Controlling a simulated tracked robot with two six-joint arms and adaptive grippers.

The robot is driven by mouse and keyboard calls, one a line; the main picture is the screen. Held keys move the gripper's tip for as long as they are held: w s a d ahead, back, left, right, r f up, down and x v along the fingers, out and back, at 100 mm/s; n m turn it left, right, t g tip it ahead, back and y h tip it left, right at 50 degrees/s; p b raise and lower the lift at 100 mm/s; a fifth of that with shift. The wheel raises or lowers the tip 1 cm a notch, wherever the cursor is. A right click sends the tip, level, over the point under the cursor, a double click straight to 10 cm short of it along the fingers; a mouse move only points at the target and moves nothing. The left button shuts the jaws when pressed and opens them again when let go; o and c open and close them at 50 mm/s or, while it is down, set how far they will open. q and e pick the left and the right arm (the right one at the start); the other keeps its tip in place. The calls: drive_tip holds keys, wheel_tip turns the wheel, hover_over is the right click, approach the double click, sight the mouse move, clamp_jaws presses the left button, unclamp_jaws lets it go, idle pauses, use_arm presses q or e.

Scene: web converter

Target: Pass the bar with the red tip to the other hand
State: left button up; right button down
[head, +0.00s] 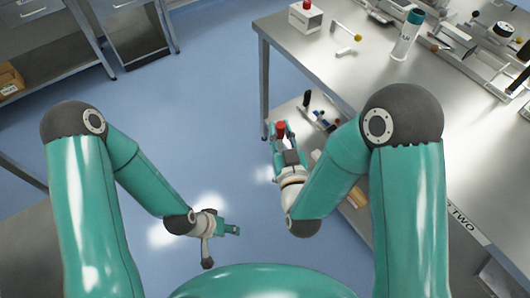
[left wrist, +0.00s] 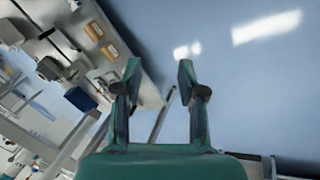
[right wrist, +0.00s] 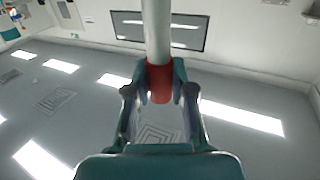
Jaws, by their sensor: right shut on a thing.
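The bar (right wrist: 157,30) is pale and round with a red tip (right wrist: 160,85). My right gripper (head: 281,133) is shut on it at the red end, which sits between the fingers in the right wrist view. The pale length runs on away from the fingers there. In the head view the red tip (head: 281,126) shows at my right gripper, beside the table's left edge; the pale length cannot be made out. My left gripper (head: 236,230) is lower and to the left, apart from the bar. In the left wrist view its fingers (left wrist: 158,80) are spread and empty.
A steel table (head: 345,100) on the right carries a white box with a red knob (head: 305,14), a bottle (head: 407,35) and machine parts. A lower shelf (head: 300,112) with small items is close to my right gripper. Blue floor (head: 215,95) is clear between arms and cabinets.

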use_arm(q)
drive_tip(key=shift+o, duration=0.2)
drive_tip(key=w+d+r+m+t+h, duration=0.3)
drive_tip(key=w+r+m, duration=0.3)
drive_tip(key=w, duration=0.3)
drive_tip(key=shift+d+m+t, duration=0.3)
drive_tip(key=shift+d+t, duration=0.25)
drive_tip(key=shift+t, duration=0.15)
drive_tip(key=w+d+r+m+t+h, duration=0.1)
drive_tip(key=w+r+m+h, duration=0.1)
drive_tip(key=r+m, duration=0.15)
drive_tip(key=w+d+r+m+h, duration=0.1)
drive_tip(key=d+r+m+h, duration=0.1)
drive_tip(key=r, duration=0.3)
drive_tip(key=shift+t, duration=0.3)
drive_tip(key=x, duration=1.1)
drive_tip(key=shift+w+f, duration=0.35)
drive_tip(key=shift+w, duration=0.1)
drive_tip(key=shift+c, duration=0.2)
clamp_jaws()
use_arm(e)
drive_tip(key=c, duration=0.9)
unclamp_jaws()
